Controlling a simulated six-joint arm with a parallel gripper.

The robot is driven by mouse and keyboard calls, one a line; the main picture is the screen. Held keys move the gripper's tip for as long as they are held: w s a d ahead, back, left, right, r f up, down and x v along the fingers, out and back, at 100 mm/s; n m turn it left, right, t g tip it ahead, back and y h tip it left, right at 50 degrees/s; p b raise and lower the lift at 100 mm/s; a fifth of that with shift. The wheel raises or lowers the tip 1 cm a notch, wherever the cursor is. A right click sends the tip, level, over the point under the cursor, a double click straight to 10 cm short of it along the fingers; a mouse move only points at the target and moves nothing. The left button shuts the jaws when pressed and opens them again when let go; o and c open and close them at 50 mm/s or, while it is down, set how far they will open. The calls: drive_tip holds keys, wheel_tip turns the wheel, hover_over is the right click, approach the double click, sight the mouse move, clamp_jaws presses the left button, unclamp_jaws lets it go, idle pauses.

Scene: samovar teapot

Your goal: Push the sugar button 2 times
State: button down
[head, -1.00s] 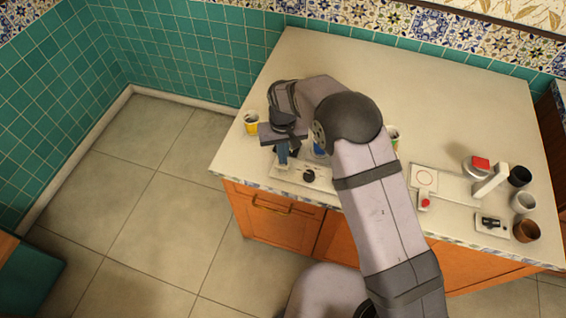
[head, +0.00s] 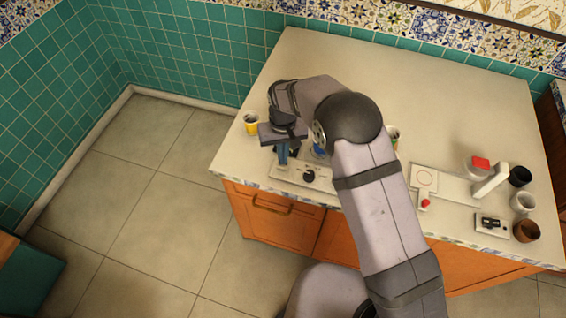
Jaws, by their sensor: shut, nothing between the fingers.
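No label for sugar can be read, so I cannot tell which control is the sugar button. A red button (head: 425,203) sits on a small white base at the counter's front, right of my arm. A black knob (head: 309,175) stands on a pale plate (head: 288,176) at the front left. My gripper (head: 282,160) is shut and empty, pointing down over the left end of that plate. Whether its tips touch anything there is unclear. My wrist and arm hide part of the plate and the area behind it.
A yellow cup (head: 251,123) stands left of my gripper. On the right are a white stand (head: 490,180), a container with a red top (head: 480,163), a black switch (head: 491,222), and black, white and brown cups (head: 526,231). The back of the counter (head: 430,100) is clear.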

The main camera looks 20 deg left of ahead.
drive_tip(key=shift+f, duration=0.25)
drive_tip(key=shift+f+b, duration=0.7)
drive_tip(key=shift+f, duration=0.1)
drive_tip(key=shift+r, duration=0.1)
drive_tip(key=shift+r+p, duration=1.1)
drive_tip(key=shift+r, duration=0.4)
drive_tip(key=shift+f, duration=0.3)
drive_tip(key=shift+f+b, duration=1)
drive_tip(key=shift+f, duration=0.25)
drive_tip(key=shift+r, duration=0.1)
drive_tip(key=shift+r+p, duration=1.05)
drive_tip(key=shift+r, duration=0.4)
